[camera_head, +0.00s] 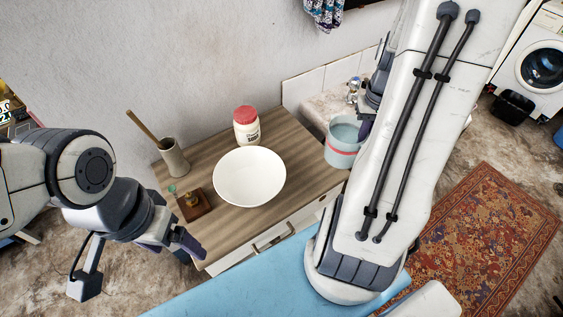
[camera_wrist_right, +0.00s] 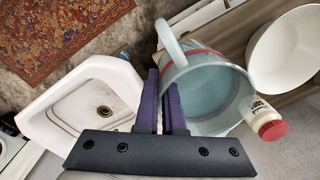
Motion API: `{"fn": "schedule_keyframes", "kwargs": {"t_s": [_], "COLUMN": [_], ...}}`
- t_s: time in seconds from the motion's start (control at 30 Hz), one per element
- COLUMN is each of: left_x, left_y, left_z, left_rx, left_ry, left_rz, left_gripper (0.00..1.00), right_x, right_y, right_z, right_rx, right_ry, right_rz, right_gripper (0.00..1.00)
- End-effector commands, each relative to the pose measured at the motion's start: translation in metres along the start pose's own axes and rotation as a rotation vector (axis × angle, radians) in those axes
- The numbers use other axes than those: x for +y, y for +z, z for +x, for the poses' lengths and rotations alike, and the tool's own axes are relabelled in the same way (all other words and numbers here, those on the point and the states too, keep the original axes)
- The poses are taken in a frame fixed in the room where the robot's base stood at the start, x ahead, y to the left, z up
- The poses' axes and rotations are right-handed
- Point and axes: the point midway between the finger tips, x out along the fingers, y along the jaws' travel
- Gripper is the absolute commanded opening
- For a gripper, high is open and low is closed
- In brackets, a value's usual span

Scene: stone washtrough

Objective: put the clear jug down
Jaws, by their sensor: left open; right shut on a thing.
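The clear jug (camera_head: 341,155) is bluish with a red band and shows at the right end of the wooden cabinet top. It also shows in the right wrist view (camera_wrist_right: 215,90), with its open mouth towards the camera and its handle at the upper left. My right gripper (camera_head: 365,127) is shut on the jug's side near the rim; its dark fingers (camera_wrist_right: 168,105) show in the wrist view. I cannot tell whether the jug's base touches anything. My left gripper (camera_head: 190,245) is open and empty by the cabinet's front left corner.
The cabinet top (camera_head: 290,150) holds a white bowl (camera_head: 249,177), a red-lidded jar (camera_head: 246,126), a utensil pot (camera_head: 174,158) and a small wooden tray (camera_head: 194,205). A stone basin (camera_wrist_right: 85,105) lies beside the jug. Bare wood shows right of the bowl.

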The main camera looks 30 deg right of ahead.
Motion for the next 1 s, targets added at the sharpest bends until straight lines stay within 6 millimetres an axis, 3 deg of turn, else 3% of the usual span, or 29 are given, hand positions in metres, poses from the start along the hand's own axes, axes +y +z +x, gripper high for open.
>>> {"fn": "schedule_keyframes", "kwargs": {"t_s": [0.13, 0.4, 0.6, 0.77, 1.0], "left_x": [0.0, 0.001, 0.001, 0.002, 0.002], "left_y": [0.0, -0.001, -0.001, -0.001, -0.001], "left_z": [-0.003, -0.013, -0.018, -0.019, -0.025], "left_rx": [0.0, 0.0, 0.0, 0.0, 0.0], "left_ry": [0.0, 0.0, 0.0, 0.0, 0.0], "left_rz": [0.0, 0.0, 0.0, 0.0, 0.0], "left_gripper": [0.85, 0.85, 0.85, 0.85, 0.85], "right_x": [-0.01, -0.06, -0.087, -0.094, -0.093], "right_y": [-0.004, -0.035, -0.052, -0.057, -0.056], "right_z": [0.009, 0.045, 0.065, 0.072, 0.103], "right_rx": [-0.002, -0.004, -0.001, 0.001, -0.003], "right_ry": [-0.001, -0.001, 0.0, 0.0, 0.0], "right_rz": [0.006, 0.003, 0.007, 0.01, 0.01], "right_gripper": [0.0, 0.0, 0.0, 0.0, 0.0]}}
